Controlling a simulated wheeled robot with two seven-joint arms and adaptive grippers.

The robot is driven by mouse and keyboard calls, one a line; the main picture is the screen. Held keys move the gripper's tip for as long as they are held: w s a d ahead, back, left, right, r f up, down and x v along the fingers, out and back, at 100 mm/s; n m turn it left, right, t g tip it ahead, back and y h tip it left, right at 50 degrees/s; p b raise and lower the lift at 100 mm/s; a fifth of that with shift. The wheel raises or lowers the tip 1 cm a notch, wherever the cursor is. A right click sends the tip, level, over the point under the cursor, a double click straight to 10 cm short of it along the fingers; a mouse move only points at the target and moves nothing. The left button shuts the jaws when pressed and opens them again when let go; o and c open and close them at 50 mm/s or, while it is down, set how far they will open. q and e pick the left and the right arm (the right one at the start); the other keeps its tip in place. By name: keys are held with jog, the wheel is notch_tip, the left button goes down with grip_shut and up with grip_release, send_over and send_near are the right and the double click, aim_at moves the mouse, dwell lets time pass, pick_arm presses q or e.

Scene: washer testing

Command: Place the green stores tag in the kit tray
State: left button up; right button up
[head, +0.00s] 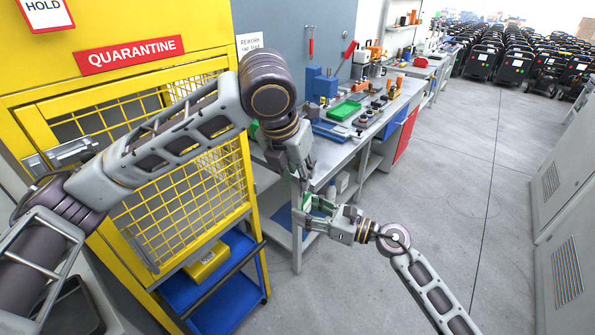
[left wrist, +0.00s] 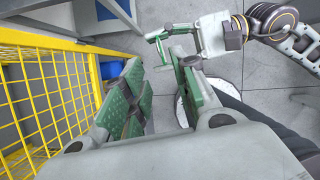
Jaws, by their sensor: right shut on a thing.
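My right gripper (head: 322,216) is shut low in front of the bench. Green shows at its tips, seemingly the green stores tag (head: 306,202), but it is small and hard to tell from the green finger pads. The right gripper also shows at the top of the left wrist view (left wrist: 175,44). My left gripper (head: 301,188) points down just above the right one. In the left wrist view (left wrist: 158,88) its green-padded fingers stand apart, with nothing visible between them. A green tray (head: 344,110) lies on the bench; I cannot tell whether it is the kit tray.
The yellow quarantine cage (head: 190,190) stands close on the left, beside my left arm. The workbench (head: 378,122) behind the grippers carries tools and small parts. Blue trolley shelving (head: 225,280) is low at left. The floor to the right (head: 470,190) is clear.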

aim_at(307, 194)
pick_arm(q)
jog(key=shift+f, duration=0.1)
jog(key=shift+x, duration=5.9)
jog(key=shift+c, duration=0.2)
grip_shut()
pick_arm(e)
jog(key=o, duration=1)
jog(key=shift+d, duration=0.1)
jog(key=v, duration=1.1)
jog(key=shift+s+d, duration=0.2)
jog(key=shift+d, duration=0.15)
